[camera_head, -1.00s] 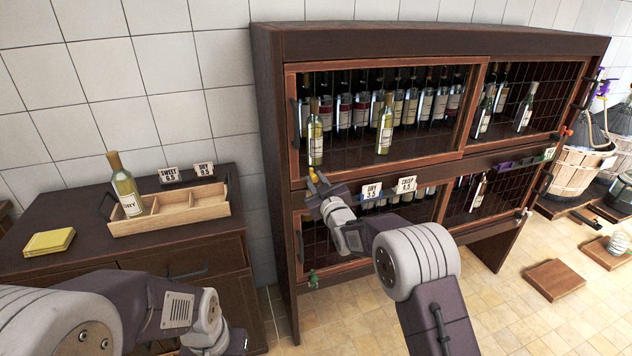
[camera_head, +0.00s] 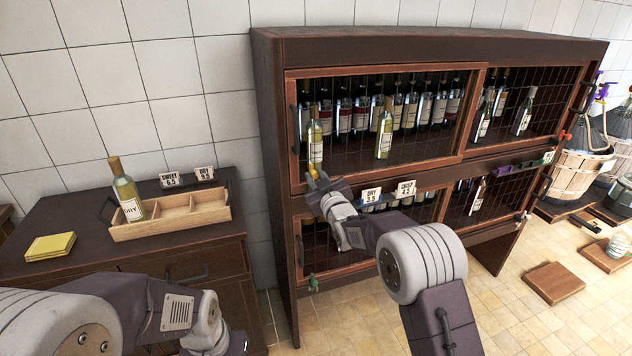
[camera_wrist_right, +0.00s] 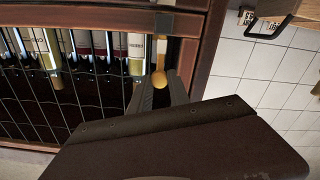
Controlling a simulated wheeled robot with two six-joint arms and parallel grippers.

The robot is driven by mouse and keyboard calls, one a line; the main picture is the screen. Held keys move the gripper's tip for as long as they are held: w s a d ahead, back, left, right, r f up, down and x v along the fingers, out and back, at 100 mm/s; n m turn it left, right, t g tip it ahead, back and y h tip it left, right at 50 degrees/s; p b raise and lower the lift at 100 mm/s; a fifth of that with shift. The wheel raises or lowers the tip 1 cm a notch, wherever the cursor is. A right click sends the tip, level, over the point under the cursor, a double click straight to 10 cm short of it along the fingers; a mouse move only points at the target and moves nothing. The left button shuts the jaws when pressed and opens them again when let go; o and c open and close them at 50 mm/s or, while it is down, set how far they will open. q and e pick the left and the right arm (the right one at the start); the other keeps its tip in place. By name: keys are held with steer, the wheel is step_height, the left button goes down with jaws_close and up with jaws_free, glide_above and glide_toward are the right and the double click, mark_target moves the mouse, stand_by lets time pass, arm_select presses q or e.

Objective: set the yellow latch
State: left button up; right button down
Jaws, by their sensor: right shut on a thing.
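The yellow latch (camera_head: 312,172) is on the left side of the dark wooden bottle cabinet, at the rail between the upper and lower mesh doors. My right gripper (camera_head: 311,181) is at it, its fingers shut on the latch. In the right wrist view the latch's round yellow end (camera_wrist_right: 159,79) shows between the two fingertips (camera_wrist_right: 162,86), against the door frame. The latch's lower part is hidden by the fingers. My left arm is at the lower left in the head view, and its fingertips are out of the picture.
The upper mesh door (camera_head: 380,163) stands just behind my right gripper, with bottles inside. Price cards (camera_head: 372,194) stand close to the right of it. A green latch (camera_head: 313,283) is lower down. A side cabinet (camera_head: 80,225) carries a wooden tray (camera_head: 172,226) with a bottle.

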steer(key=shift+r, duration=0.3)
steer(key=c, duration=1.2)
jaws_free()
steer(key=shift+c, duration=0.2)
steer(key=shift+f, duration=0.1)
steer(key=shift+s+d, duration=0.1)
steer(key=shift+s, duration=0.25)
steer(key=b+v, duration=0.1)
steer(key=v, duration=0.7)
steer(key=shift+s, duration=0.15)
